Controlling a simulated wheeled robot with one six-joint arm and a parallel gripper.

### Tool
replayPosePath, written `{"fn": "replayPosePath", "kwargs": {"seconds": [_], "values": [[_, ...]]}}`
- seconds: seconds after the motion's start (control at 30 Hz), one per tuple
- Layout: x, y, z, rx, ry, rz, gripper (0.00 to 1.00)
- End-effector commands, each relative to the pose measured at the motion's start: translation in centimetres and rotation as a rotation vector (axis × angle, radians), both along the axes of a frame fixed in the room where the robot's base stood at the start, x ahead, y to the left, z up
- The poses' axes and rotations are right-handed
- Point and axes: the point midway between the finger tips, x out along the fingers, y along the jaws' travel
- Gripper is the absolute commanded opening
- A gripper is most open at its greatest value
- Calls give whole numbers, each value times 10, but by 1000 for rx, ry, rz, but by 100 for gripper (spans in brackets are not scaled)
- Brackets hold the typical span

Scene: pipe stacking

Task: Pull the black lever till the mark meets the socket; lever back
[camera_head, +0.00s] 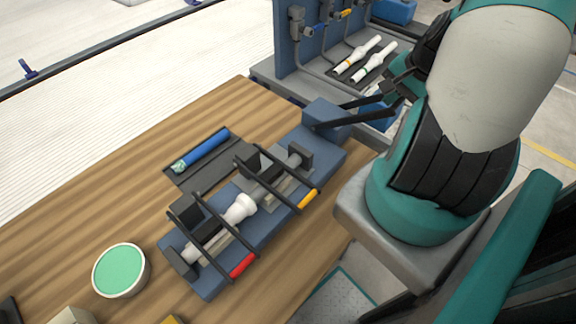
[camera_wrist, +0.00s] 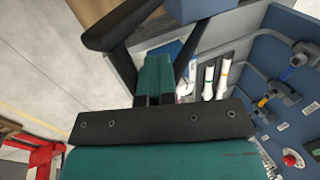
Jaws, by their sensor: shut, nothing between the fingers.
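A white pipe with a bulging socket (camera_head: 240,208) lies along the fixture, between black clamps. The mark on the pipe is too small to make out.
The clamp handles are red (camera_head: 242,265) and yellow (camera_head: 308,199). A green-filled tub (camera_head: 121,270) stands at the front left. White pipes (camera_head: 358,58) lie by a blue valve panel.

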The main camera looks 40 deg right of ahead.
Motion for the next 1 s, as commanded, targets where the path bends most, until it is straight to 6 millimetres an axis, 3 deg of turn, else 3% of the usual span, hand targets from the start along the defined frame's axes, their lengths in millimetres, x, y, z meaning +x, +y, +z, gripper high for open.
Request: {"fn": "replayPosePath", "kwargs": {"seconds": [0.47,1.0], "values": [[-2,0,-2,0,1,1,0],[7,1,15,-1,0,0,0]]}}
